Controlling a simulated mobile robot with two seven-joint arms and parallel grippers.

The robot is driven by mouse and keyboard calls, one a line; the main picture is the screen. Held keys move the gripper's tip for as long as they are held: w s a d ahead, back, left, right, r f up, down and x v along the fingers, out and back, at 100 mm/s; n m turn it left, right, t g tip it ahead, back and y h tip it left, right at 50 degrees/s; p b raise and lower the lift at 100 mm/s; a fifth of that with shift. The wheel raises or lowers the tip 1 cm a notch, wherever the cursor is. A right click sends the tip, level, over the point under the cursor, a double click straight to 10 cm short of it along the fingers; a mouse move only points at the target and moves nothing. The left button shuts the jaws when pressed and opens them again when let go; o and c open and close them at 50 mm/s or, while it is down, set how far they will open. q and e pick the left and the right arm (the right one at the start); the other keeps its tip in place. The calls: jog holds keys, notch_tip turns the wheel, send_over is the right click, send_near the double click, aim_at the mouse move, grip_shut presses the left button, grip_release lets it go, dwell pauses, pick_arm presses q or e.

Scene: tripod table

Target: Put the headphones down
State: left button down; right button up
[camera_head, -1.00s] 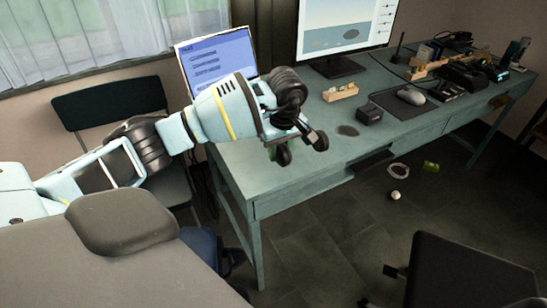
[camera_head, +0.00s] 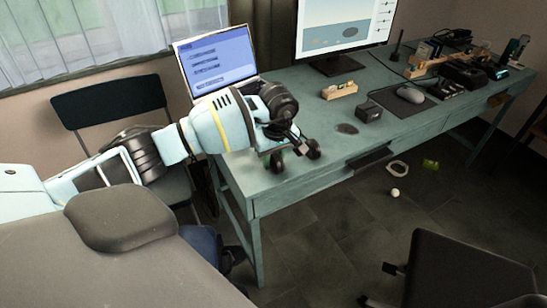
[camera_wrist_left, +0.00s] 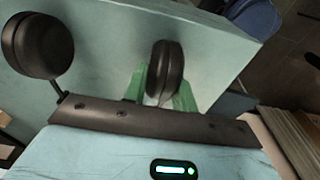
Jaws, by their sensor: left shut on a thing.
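The black headphones (camera_head: 277,163) are at my left gripper (camera_head: 291,157), over the left front part of the teal desk (camera_head: 240,178). In the left wrist view, one round ear cup (camera_wrist_left: 166,68) sits between the green fingers of my left gripper (camera_wrist_left: 164,92), which is shut on it. The other ear cup (camera_wrist_left: 38,45) hangs out to the left. The headband is mostly hidden. In the head view the cups are low, close to the desktop; I cannot tell whether they touch it. My right gripper is not in view.
A laptop (camera_head: 214,60) stands behind my left wrist, and a monitor (camera_head: 345,30) stands farther right. A wooden block holder (camera_head: 339,90), a black box (camera_head: 369,111) and a mouse (camera_head: 411,94) are on the desk. The front left desktop is mostly clear. A chair (camera_head: 110,100) is at the left.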

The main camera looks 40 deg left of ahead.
pick_arm(q)
jog(key=c, duration=1.1)
grip_release()
jog(key=r, duration=0.4)
jog(key=d+r, duration=0.1)
jog(key=r, duration=0.7)
jog(key=shift+s+d+r+p, duration=0.1)
jog(key=shift+s+d+p, duration=0.05)
jog(key=shift+s+p, duration=0.2)
